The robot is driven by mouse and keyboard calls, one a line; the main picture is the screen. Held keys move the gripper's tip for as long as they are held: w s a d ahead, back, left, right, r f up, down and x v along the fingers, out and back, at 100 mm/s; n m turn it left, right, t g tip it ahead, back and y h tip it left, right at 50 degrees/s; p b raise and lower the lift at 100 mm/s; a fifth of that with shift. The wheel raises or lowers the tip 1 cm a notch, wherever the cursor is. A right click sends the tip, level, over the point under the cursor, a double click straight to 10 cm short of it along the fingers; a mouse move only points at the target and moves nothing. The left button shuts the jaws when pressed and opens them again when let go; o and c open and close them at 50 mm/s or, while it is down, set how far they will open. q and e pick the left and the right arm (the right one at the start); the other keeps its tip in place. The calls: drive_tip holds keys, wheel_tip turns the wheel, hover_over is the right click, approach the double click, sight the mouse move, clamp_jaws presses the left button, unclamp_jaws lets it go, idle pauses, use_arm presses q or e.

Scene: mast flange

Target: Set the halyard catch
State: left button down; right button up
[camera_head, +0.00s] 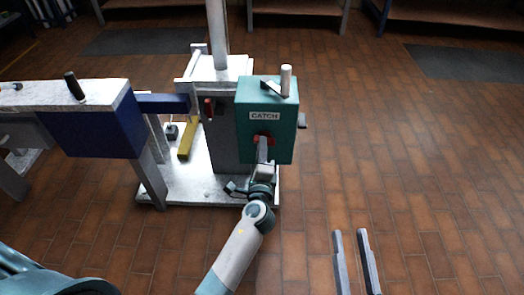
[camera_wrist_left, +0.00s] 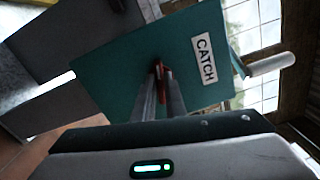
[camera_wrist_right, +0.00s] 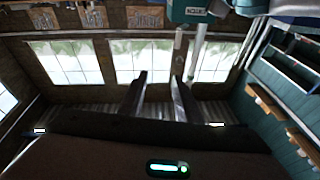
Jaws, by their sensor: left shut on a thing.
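The teal box (camera_head: 266,105) labelled CATCH (camera_head: 264,116) is fixed to the front of the grey mast base. A red part (camera_head: 258,140) sits on its front face below the label. My left gripper (camera_head: 263,147) is at this face, its fingers shut on the red part. In the left wrist view the fingers meet at the red part (camera_wrist_left: 163,68), mostly hidden between them, beside the CATCH label (camera_wrist_left: 204,60). A pale cylindrical handle (camera_head: 286,80) stands up from the box top. My right gripper (camera_head: 352,235) is open and empty over the floor to the right.
The mast (camera_head: 217,35) rises behind the box from a white base plate (camera_head: 205,190). A blue beam with a white top (camera_head: 95,130) stands at left. A yellow block (camera_head: 187,139) lies on the plate. The tiled floor at right is clear.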

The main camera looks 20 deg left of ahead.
use_arm(q)
drive_tip(key=shift+f+n+b, duration=0.15)
drive_tip(key=shift+n+b, duration=0.65)
drive_tip(key=shift+n, duration=0.6)
use_arm(e)
wheel_tip(320, 180, up, 6)
drive_tip(key=s+t+y, duration=0.1)
drive_tip(key=s+t, duration=0.1)
drive_tip(key=t, duration=0.2)
drive_tip(key=shift+s+d, duration=0.35)
drive_tip(key=shift+d, duration=0.05)
use_arm(q)
drive_tip(key=c, duration=1.8)
unclamp_jaws()
